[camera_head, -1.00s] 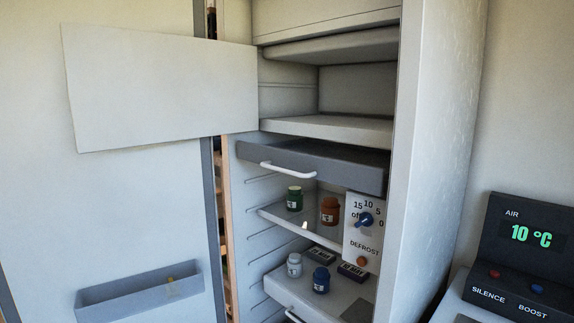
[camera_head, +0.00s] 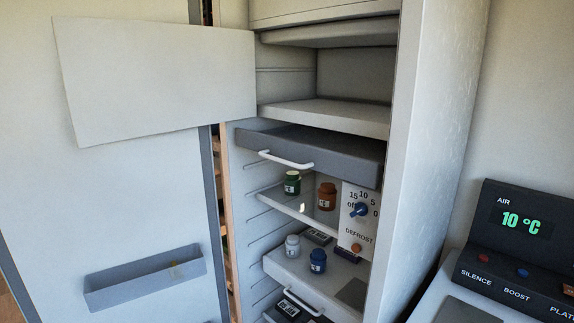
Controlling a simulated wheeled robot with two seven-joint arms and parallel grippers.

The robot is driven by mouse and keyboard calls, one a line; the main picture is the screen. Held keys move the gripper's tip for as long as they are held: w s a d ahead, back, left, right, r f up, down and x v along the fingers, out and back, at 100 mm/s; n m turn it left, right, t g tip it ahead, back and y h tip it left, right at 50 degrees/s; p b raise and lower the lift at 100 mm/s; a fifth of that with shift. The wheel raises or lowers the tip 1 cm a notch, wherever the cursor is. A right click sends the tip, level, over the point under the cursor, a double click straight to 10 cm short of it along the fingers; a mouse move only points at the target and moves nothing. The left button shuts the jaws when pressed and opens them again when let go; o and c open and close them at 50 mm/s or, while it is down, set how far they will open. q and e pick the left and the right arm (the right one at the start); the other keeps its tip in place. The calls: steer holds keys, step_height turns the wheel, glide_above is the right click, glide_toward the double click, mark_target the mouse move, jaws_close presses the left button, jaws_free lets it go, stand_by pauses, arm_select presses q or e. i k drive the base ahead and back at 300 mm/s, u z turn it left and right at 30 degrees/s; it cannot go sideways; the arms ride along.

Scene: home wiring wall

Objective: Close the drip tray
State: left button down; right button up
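The drip tray (camera_head: 330,152) is a dark grey shallow drawer below the freezer compartment of the open fridge. Its white bar handle (camera_head: 286,160) is at its front left. The tray's front stands out past the shelves beneath it, so it looks pulled partly out. Neither of my grippers shows in the head view.
The large fridge door (camera_head: 140,220) stands open at left with a grey bin. A small white flap (camera_head: 155,80) is swung out left of the freezer compartment. Below the tray are jars on shelves, a defrost dial (camera_head: 361,210) and a lower handle (camera_head: 302,301). A console (camera_head: 520,240) stands at right.

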mark_target(360, 160)
steer(key=z, duration=1.8)
steer(key=k, duration=1.05)
steer(key=u, duration=1.05)
steer(key=i, duration=1)
steer(key=u, duration=0.05)
